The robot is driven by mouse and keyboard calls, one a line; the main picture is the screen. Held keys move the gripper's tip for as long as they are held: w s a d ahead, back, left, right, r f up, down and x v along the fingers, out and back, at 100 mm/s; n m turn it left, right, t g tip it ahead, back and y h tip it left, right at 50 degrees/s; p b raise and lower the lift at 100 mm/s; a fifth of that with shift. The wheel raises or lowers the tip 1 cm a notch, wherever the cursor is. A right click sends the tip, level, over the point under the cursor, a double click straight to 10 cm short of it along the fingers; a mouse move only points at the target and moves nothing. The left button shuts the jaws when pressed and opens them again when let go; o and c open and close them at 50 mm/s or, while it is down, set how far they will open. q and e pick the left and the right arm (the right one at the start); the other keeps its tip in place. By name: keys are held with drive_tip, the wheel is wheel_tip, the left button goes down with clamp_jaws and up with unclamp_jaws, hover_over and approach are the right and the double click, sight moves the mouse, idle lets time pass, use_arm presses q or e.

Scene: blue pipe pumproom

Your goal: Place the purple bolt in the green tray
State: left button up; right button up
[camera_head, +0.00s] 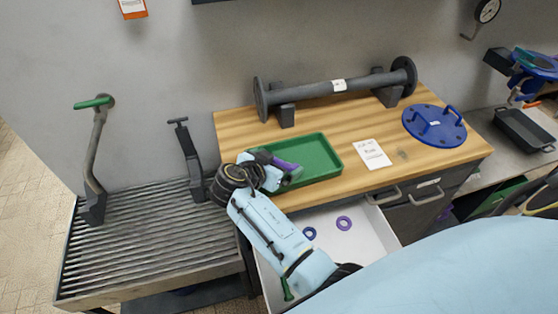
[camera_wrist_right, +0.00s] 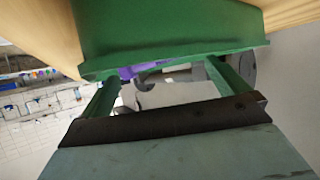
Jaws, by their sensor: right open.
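The green tray (camera_head: 325,165) lies on the wooden bench top, toward its left front. The purple bolt (camera_head: 287,165) is within the tray's outline at its left side, beside my right gripper (camera_head: 284,178). The gripper and wrist partly cover it, and I cannot tell whether it rests fully on the tray floor. In the right wrist view, the right gripper (camera_wrist_right: 165,88) is open, with its green fingers apart. The tray (camera_wrist_right: 170,50) fills the top there, and a bit of purple (camera_wrist_right: 135,71) shows between the fingers. My left gripper is not in view.
An open white drawer (camera_head: 376,232) below the bench holds a blue ring (camera_head: 309,233) and a purple ring (camera_head: 344,222). A dark flanged pipe (camera_head: 325,90), a white card (camera_head: 371,154) and a blue flange (camera_head: 434,125) are on the bench. A slatted rack (camera_head: 150,235) stands left.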

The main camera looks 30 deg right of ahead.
drive_tip(key=v, duration=1.1)
drive_tip(key=shift+d, duration=0.1)
